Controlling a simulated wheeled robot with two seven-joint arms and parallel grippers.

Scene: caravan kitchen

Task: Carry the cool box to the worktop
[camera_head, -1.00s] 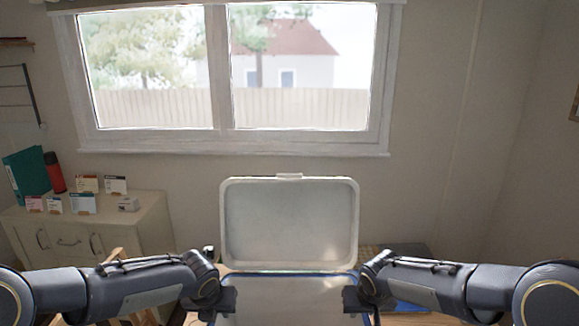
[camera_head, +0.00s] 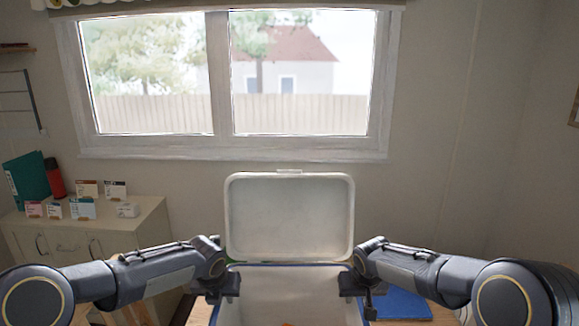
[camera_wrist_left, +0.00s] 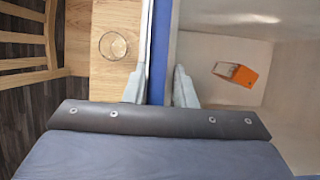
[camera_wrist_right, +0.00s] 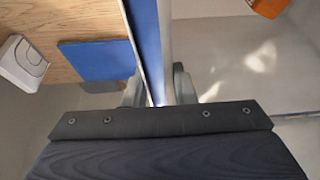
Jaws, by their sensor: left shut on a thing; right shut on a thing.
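The cool box has a blue outside and a pale inside (camera_head: 290,290); its white lid (camera_head: 290,217) stands open and upright at the back. My left gripper (camera_head: 218,290) is shut on the box's left side wall, which shows between its fingers in the left wrist view (camera_wrist_left: 157,80). My right gripper (camera_head: 358,285) is shut on the right side wall, also seen in the right wrist view (camera_wrist_right: 152,60). An orange-and-white packet (camera_wrist_left: 240,73) lies inside the box. The wooden worktop (camera_wrist_right: 60,25) shows on both sides; the box's underside is hidden, so I cannot tell whether it touches.
A blue board (camera_wrist_right: 98,60) lies on the wood to the right, near a white object (camera_wrist_right: 22,62). A clear glass (camera_wrist_left: 113,45) stands on the wood to the left, with a slatted wooden chair (camera_wrist_left: 22,65) beyond. A cabinet (camera_head: 85,230) with small boxes is at the left.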

